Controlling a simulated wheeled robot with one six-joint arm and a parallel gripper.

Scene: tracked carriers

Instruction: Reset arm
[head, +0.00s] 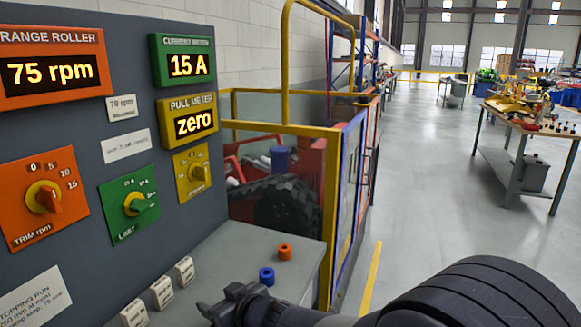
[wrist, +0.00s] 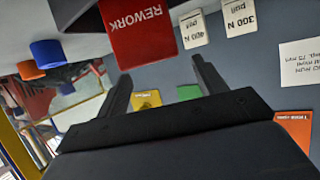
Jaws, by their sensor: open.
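My gripper (head: 236,300) is low in the head view, over the front part of the grey console ledge (head: 222,262). In the wrist view my gripper (wrist: 161,68) has its two dark fingers spread apart with nothing between them. That view looks upside down. A red REWORK label (wrist: 140,30) shows just beyond the left finger; I cannot tell its distance. My dark arm fills the lower right of the head view.
The control panel (head: 75,130) with dials and displays rises at left. A yellow-framed guard (head: 330,200) stands behind. Open floor (head: 420,190) lies right.

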